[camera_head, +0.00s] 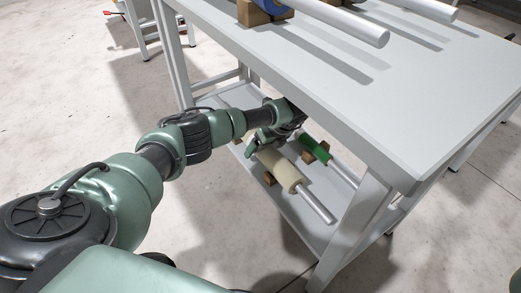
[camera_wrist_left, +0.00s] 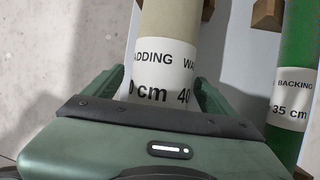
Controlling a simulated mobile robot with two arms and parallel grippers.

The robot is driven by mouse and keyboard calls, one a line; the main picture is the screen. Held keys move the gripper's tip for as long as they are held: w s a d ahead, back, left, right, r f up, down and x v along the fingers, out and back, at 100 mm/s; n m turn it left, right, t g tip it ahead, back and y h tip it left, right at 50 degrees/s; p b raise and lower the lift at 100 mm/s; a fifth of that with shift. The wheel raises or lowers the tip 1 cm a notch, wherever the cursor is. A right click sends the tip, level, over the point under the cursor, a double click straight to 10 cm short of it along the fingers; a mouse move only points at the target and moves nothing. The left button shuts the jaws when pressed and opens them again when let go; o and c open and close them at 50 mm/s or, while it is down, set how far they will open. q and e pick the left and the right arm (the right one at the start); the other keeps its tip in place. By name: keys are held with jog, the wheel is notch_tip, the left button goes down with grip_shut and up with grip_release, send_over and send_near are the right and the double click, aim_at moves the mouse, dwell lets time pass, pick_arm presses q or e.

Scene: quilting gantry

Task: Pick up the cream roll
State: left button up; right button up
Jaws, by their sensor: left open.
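The cream roll (camera_head: 284,172) lies on its metal tube on the lower shelf of the table. In the left wrist view the cream roll (camera_wrist_left: 172,22) runs up from between my fingers, with a white label that partly reads "ADDING" and "40". My left gripper (camera_head: 259,146) reaches under the tabletop to the far part of the roll. It is open, with one finger on each side of the roll. Whether the fingers touch it, I cannot tell. My right gripper is not in view.
A green roll (camera_head: 315,149), labelled "BACKING" in the wrist view, lies beside the cream roll on the lower shelf (camera_head: 318,232). The tabletop (camera_head: 420,105) overhangs my left forearm. Table legs (camera_head: 352,225) stand at the near right. Metal tubes (camera_head: 345,22) lie on top.

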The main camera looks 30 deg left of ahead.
pick_arm(q)
jog(key=shift+r, duration=0.1)
grip_shut()
